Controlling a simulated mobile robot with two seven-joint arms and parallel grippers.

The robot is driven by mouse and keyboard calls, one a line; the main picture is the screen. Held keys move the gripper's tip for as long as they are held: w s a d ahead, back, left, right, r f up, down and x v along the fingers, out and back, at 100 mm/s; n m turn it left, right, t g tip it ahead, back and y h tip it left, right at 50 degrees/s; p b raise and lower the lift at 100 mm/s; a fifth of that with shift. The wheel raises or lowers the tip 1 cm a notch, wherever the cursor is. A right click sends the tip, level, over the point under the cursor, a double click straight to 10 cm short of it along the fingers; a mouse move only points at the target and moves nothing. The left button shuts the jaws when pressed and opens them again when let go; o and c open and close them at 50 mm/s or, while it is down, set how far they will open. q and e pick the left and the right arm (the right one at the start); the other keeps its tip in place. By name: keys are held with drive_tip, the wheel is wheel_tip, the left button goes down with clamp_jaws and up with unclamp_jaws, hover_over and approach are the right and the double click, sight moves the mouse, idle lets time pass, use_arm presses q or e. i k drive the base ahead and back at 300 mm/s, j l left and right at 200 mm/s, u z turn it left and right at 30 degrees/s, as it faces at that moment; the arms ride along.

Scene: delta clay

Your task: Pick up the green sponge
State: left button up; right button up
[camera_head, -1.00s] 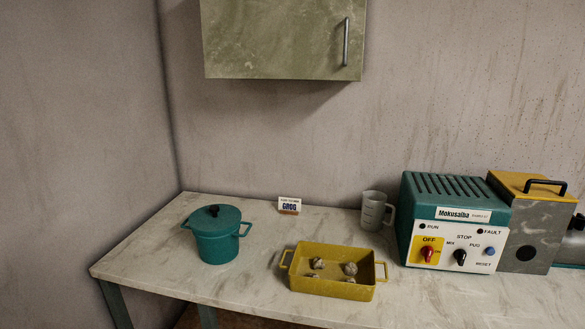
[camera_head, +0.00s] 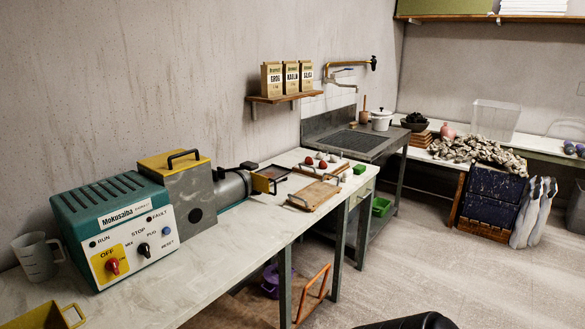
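A small bright green block (camera_head: 359,169), which looks like the green sponge, lies on the far right end of the long worktable (camera_head: 232,240). It sits just beyond a wooden tray-like board (camera_head: 314,194) and is too small to see in detail. Neither of my grippers is in view.
A teal control box (camera_head: 112,229) and a grey machine with a yellow top (camera_head: 180,190) stand on the near worktable. A sink unit (camera_head: 353,140) adjoins its far end. A green bin (camera_head: 381,206) sits below. Open floor (camera_head: 425,255) lies to the right.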

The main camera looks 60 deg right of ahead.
sight(360, 169)
drive_tip(key=z, duration=2.55)
drive_tip(key=i+l+z, duration=0.35)
drive_tip(key=i, duration=0.45)
drive_tip(key=i+z, duration=0.35)
drive_tip(key=i, duration=0.45)
drive_tip(key=i+u, duration=0.15)
drive_tip(key=i, duration=0.5)
drive_tip(key=i+l+u, duration=0.2)
drive_tip(key=i, duration=0.45)
drive_tip(key=i+l+u, duration=0.15)
drive_tip(key=i+u, duration=0.3)
drive_tip(key=i+l+u, duration=0.3)
drive_tip(key=u, duration=0.15)
